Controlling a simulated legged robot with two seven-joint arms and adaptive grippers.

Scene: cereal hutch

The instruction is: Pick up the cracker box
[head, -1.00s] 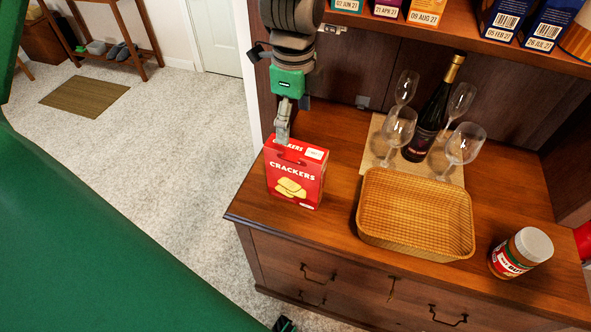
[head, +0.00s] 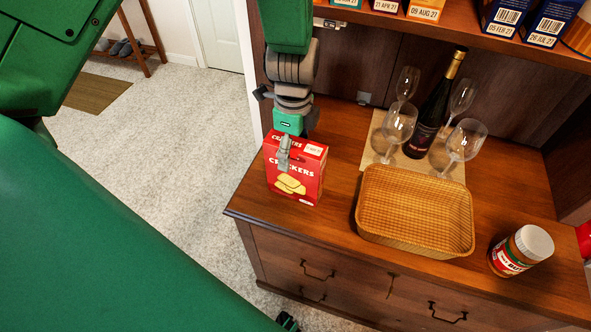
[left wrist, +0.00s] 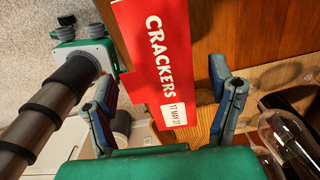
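The red cracker box (head: 305,180) stands upright on the left end of the wooden counter. My left gripper (head: 285,152) is at the box's top, with one finger showing in front of its upper front face. In the left wrist view, the red box (left wrist: 158,55) shows between the two fingers of my open left gripper (left wrist: 168,100). My right gripper cannot be made out.
A wicker basket (head: 415,247) sits right of the box. Behind it are a dark bottle (head: 426,125) and several wine glasses (head: 398,122) on a mat. A peanut butter jar (head: 520,250) stands at the right. A shelf with boxes (head: 519,20) overhangs the counter.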

